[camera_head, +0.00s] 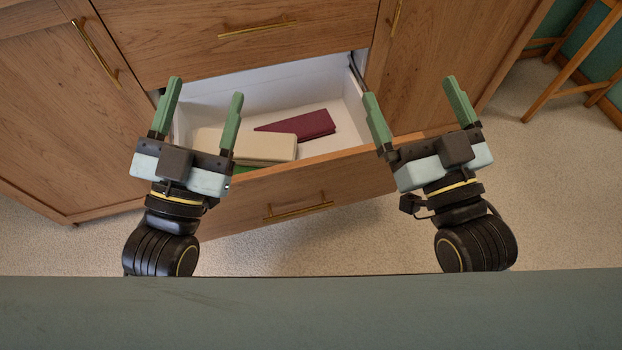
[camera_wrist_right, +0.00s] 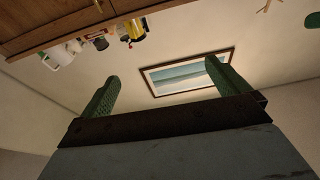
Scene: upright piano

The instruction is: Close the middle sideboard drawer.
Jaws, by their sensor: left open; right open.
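The middle sideboard drawer (camera_head: 290,203) is pulled well out of the wooden sideboard (camera_head: 180,30) in the head view. Its front has a brass bar handle (camera_head: 299,211), and its white inside is visible. A maroon folded item (camera_head: 300,125) and a cream folded item (camera_head: 240,146) lie in it, with a bit of green below the cream one. My left gripper (camera_head: 203,97) is open and empty above the drawer's left side. My right gripper (camera_head: 412,98) is open and empty above its right end. Whether either touches the drawer is unclear.
A closed drawer with a brass handle (camera_head: 257,29) is above the open one. Cabinet doors flank it, the left with a handle (camera_head: 95,52). A wooden stool (camera_head: 580,70) stands at the right. The right wrist view shows a framed picture (camera_wrist_right: 185,73) on a wall.

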